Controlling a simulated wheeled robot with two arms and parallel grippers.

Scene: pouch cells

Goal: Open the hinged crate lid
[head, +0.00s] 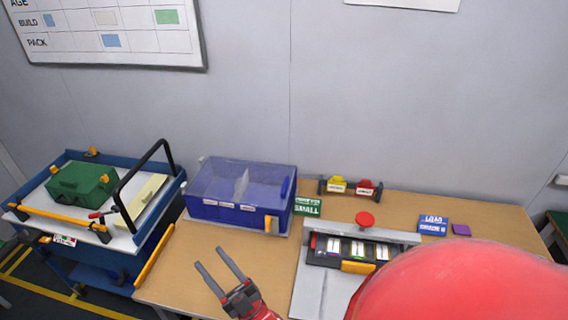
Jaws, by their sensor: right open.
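The blue crate (227,214) stands on the table left of centre, against the wall side. Its see-through bluish lid (215,176) appears to lie shut over the top, and a pale divider shows through it. An orange latch (268,224) sits at the front right of the crate, and a blue handle-like bar is at its right end. White labels run along the front. My right gripper (210,257) is open and empty over the table, in front of the crate and apart from it. My left gripper is not in view.
A blue cart (127,242) with a green case (82,185) and a black handle stands at the left. A grey station with a red button (365,219) is right of the gripper. Small signs and yellow and red items stand behind. My red arm part hides the lower right.

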